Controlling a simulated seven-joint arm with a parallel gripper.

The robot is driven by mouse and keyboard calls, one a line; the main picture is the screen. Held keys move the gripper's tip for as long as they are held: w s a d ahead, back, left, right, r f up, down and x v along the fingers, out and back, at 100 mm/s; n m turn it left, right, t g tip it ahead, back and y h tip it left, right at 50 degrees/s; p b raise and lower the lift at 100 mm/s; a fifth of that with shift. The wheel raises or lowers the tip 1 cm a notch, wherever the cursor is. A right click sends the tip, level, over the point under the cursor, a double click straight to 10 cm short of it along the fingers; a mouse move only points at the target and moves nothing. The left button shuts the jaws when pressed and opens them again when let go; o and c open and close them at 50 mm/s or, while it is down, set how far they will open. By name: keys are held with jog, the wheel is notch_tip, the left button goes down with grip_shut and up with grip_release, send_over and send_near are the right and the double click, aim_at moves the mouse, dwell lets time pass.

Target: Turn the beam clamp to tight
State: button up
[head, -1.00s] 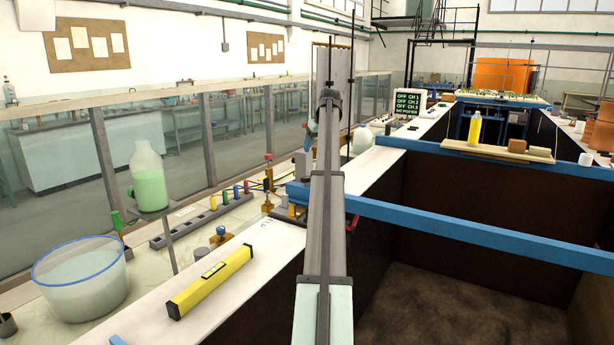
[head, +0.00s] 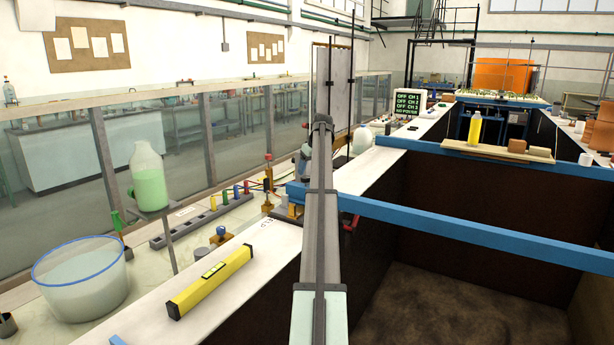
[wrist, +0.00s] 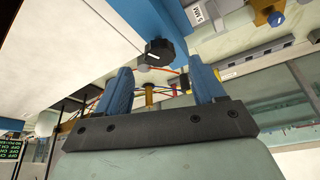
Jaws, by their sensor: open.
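In the wrist view, a dark knob with a pale mark, which looks like the beam clamp's knob (wrist: 158,54), sits at the edge of the blue beam (wrist: 168,14). My gripper (wrist: 162,74) is open, its two blue fingers apart with nothing held. The knob shows beyond the fingertips, roughly centred between them; I see no contact. In the head view the blue beam (head: 470,231) crosses the flume, and my arm covers part of its left end. My gripper is mostly hidden behind my arm there. I cannot read the clamp's setting.
A yellow spirit level (head: 212,281) lies on the pale flume rim. A blue-rimmed tub (head: 82,280), a bottle of green liquid (head: 148,178) and a power strip (head: 200,221) stand left. A red part (head: 351,223) hangs by the beam. The flume's interior is open at right.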

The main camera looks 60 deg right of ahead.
aim_at(306, 177)
jog(key=shift+x, duration=2.05)
jog(key=shift+c, duration=0.4)
jog(key=c, duration=1)
jog(key=shift+a+m+g+h, duration=0.1)
jog(key=shift+m+g+h, duration=0.25)
jog(key=shift+m, duration=0.85)
jog(key=shift+a+m+g+h, duration=0.15)
jog(key=shift+m+h, duration=0.3)
jog(key=shift+m, duration=0.75)
jog(key=shift+d, duration=0.1)
jog(key=o, duration=1.1)
jog(key=shift+r, duration=0.1)
